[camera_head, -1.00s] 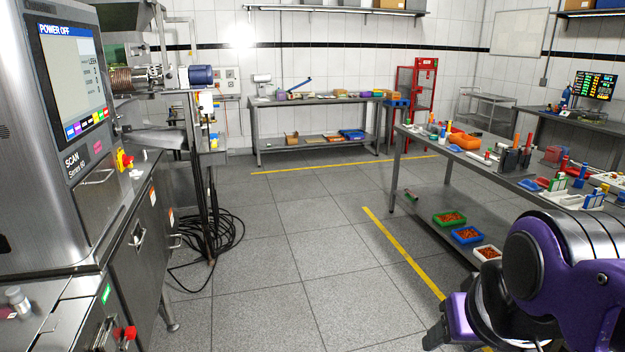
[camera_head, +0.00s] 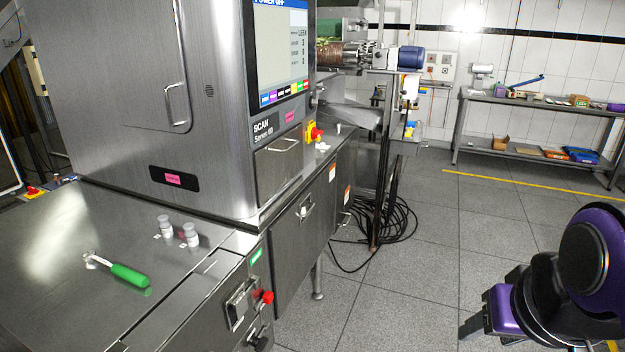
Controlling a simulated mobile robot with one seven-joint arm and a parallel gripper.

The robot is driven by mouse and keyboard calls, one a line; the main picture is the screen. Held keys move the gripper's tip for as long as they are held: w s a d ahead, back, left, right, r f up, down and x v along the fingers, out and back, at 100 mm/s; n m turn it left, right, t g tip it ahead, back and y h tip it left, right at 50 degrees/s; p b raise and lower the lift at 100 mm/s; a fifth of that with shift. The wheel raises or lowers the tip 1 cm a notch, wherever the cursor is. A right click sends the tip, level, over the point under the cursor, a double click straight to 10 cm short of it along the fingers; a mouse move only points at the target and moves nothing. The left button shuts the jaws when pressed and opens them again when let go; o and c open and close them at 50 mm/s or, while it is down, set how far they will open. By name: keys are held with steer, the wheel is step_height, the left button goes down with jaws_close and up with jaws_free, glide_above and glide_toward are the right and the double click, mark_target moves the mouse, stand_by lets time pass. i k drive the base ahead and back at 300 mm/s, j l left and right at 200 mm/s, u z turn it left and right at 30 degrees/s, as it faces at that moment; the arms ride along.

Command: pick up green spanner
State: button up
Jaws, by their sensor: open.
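The green spanner (camera_head: 124,272) lies flat on the steel top (camera_head: 60,310) of the machine at the lower left. Its handle is green and its metal head points left. My gripper (camera_head: 482,318) is at the lower right, over the floor, well to the right of the spanner and apart from it. It is open; its tips are small and partly hidden by my purple and black wrist.
Two small whitish bottles (camera_head: 177,232) stand behind the spanner. The scanner cabinet (camera_head: 140,130) rises behind them. A red knob (camera_head: 266,297) sticks out from the machine's front. Black cables (camera_head: 375,225) lie coiled on the floor. The central floor is clear.

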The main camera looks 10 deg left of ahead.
mark_target(135, 277)
steer(key=i+u, duration=0.15)
steer(key=u, duration=0.25)
steer(key=i+u, duration=0.15)
steer(key=u, duration=0.25)
steer(key=i+l+u, duration=0.1)
steer(key=u, duration=0.35)
